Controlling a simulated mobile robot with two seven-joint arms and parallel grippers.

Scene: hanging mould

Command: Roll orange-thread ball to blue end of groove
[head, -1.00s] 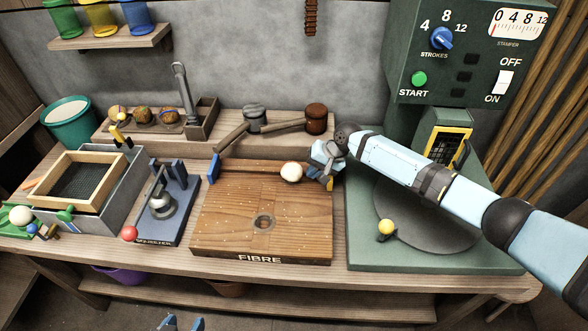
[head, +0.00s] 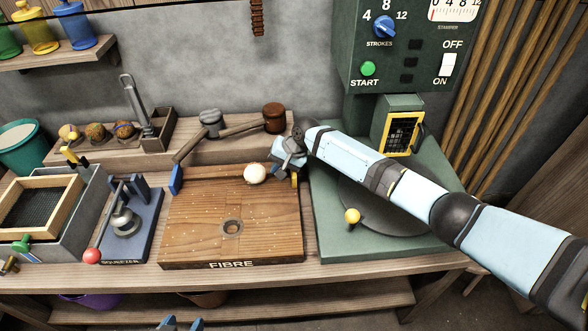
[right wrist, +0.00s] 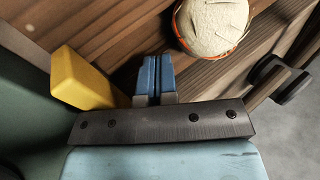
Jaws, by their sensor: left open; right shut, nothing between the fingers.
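A pale ball (head: 255,173) sits near the back of the wooden board marked FIBRE (head: 240,215), closer to the yellow end block (head: 295,180) than to the blue one (head: 176,180). In the right wrist view the ball (right wrist: 212,24) shows orange thread around its edge and is cut off at the top. My right gripper (head: 283,165) is shut and empty, between the ball and the yellow block. Its blue fingers (right wrist: 155,75) are beside the ball, with a small gap in that view. The groove is hard to make out. My left gripper (head: 179,323) is open at the bottom edge.
Mallets (head: 273,118) lie on the shelf behind the board. The squeezer (head: 126,220) stands left of the board, the green stamper (head: 400,70) right of it. Several thread-wrapped balls (head: 94,132) sit at the back left.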

